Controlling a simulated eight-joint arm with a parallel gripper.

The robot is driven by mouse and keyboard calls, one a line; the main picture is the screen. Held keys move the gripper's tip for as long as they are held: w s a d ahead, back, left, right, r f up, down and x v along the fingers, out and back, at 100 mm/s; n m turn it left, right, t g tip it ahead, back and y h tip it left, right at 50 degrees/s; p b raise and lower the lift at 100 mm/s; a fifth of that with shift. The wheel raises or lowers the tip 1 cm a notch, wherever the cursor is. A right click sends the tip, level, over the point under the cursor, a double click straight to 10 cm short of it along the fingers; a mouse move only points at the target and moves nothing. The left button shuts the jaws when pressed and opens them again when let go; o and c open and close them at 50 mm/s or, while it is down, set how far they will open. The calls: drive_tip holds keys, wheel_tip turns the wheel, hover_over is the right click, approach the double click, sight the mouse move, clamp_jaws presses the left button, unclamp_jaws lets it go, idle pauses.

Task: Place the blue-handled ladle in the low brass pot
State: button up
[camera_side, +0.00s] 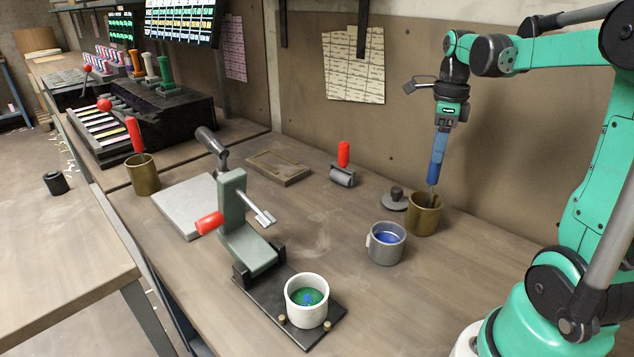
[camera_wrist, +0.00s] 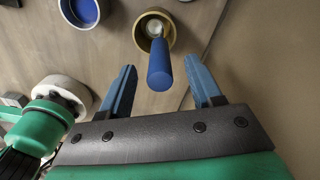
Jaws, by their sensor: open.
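The blue-handled ladle (camera_side: 432,174) stands in a brass pot (camera_side: 424,219) at the right, its handle rising above the rim. The wrist view shows the blue handle (camera_wrist: 160,66) and a pale round end inside the same brass pot (camera_wrist: 140,36). My gripper (camera_side: 438,158) points down just above the pot. In the wrist view my gripper (camera_wrist: 160,70) is open, with the handle between its two blue fingers and a gap on each side. A second brass pot (camera_side: 144,178) at the far left holds a red-handled tool. I cannot tell which pot is the low one.
A grey metal cup (camera_side: 384,251) with blue inside stands close to the right brass pot. A dark lid (camera_side: 396,200) lies beside it. A lever press (camera_side: 245,225) with a white cup (camera_side: 307,312) stands mid-bench. A red-handled roller (camera_side: 343,172) is farther back.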

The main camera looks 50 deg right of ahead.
wheel_tip(320, 180, up, 9)
drive_tip(key=shift+r, duration=0.2)
drive_tip(key=shift+a+r, duration=0.1)
drive_tip(key=shift+r, duration=0.05)
drive_tip(key=w+a+f+n+t, duration=0.1)
drive_tip(key=a+f+n+t, duration=0.2)
drive_tip(key=a+f+n, duration=0.3)
drive_tip(key=w+a+f+n+t, duration=0.1)
drive_tip(key=a+f+n+t, duration=0.3)
drive_tip(key=a+n, duration=1.2)
wheel_tip(320, 180, down, 2)
drive_tip(key=n, duration=0.9)
